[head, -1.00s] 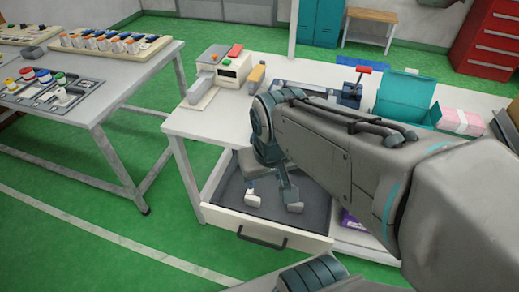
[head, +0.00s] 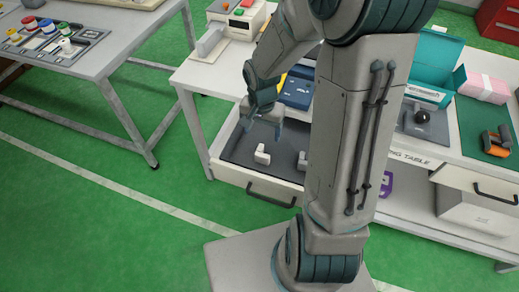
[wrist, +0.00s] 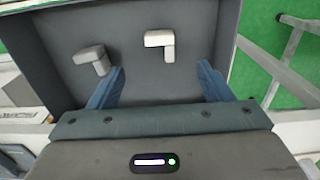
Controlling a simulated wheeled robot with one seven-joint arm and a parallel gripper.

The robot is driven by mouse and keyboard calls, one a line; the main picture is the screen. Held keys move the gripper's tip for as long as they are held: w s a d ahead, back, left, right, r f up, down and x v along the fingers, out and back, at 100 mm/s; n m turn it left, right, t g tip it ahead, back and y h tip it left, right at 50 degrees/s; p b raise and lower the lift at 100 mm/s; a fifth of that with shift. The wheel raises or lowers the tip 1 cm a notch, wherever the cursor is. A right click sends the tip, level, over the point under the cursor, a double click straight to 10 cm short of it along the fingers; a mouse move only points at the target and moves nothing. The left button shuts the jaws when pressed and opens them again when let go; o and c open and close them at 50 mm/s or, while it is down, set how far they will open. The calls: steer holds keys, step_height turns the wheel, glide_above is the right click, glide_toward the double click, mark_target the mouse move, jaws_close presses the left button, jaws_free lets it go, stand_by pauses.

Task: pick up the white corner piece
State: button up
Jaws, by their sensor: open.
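The white corner piece (head: 262,155) lies in the open grey-lined drawer (head: 232,175), left of a second, greyer corner piece (head: 301,162). In the wrist view the white L-shaped piece (wrist: 159,40) is at upper centre, and the grey piece (wrist: 91,56) is to its left. My gripper (head: 264,127) is over the drawer, pointing down, its fingers apart and empty. In the wrist view the gripper (wrist: 161,68) has its fingertips either side of the white piece's line, with the piece beyond them in the picture. The height gap is hard to judge.
The worktop (head: 195,75) above the drawer carries a machine (head: 240,18), a blue case (head: 297,92) and a teal box (head: 428,65). Another table (head: 100,65) stands to the left, with green floor between.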

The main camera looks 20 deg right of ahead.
mark_target(262, 154)
step_height(262, 154, down, 9)
steer(key=shift+w+a+r+b, duration=0.1)
steer(key=shift+b, duration=0.6)
steer(key=shift+d+f, duration=0.2)
steer(key=shift+f, duration=2.5)
steer(key=shift+c, duration=0.3)
steer(key=c, duration=1)
